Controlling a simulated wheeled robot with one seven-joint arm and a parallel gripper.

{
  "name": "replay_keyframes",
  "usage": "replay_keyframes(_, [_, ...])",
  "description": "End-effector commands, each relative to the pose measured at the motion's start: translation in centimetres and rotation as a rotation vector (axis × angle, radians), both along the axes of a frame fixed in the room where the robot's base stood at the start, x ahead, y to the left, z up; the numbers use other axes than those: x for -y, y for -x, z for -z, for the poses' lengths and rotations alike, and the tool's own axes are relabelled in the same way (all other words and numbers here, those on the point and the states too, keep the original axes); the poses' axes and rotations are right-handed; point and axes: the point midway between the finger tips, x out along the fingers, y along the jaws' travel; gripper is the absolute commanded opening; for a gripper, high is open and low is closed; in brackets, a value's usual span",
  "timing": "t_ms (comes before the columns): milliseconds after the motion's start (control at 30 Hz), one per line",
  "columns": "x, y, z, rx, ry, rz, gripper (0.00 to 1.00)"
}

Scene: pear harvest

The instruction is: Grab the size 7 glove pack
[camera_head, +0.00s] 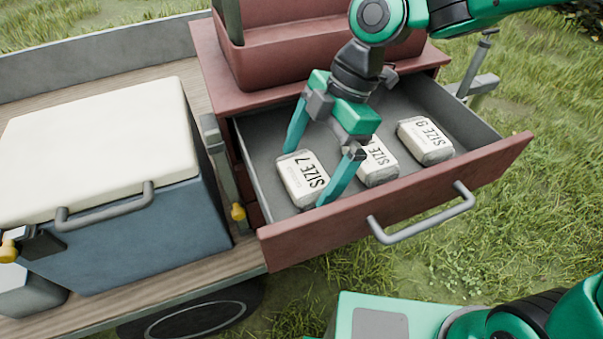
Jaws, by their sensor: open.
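The size 7 glove pack (302,178) is a pale wrapped block with "SIZE 7" on it. It lies at the left end of the open drawer (330,229). My gripper (306,178) is over this pack with its teal fingers spread. One finger is at the pack's upper left and the other at its right side. I cannot tell whether the fingers touch it. A second pack (379,168) lies just to the right, its number hidden behind my gripper. A third pack marked "SIZE 9" (425,140) lies farther right.
The drawer's red front has a grey handle (421,214). The red cabinet (213,70) stands above and behind the drawer, with a red bin (280,62) on top. A blue cooler with a white lid (100,150) stands on the wooden cart bed to the left. The drawer's right end has bare floor.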

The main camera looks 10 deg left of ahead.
Motion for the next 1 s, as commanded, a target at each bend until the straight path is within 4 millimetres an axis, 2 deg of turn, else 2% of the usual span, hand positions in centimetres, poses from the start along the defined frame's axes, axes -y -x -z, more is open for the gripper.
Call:
replay_keyframes(267, [-0.1,0.1,0.4,0.001,0.001,-0.001,1.0])
replay_keyframes(300, [-0.1,0.1,0.4,0.001,0.001,-0.001,0.98])
replay_keyframes(400, [-0.2,0.1,0.4,0.001,0.001,-0.001,0.74])
replay_keyframes(433, [-0.1,0.1,0.4,0.0,0.0,-0.001,0.71])
replay_keyframes(767, [-0.2,0.1,0.3,0.001,-0.001,-0.001,0.7])
replay_keyframes(1000, [-0.3,0.1,-1.6,0.004,-0.002,-0.003,0.7])
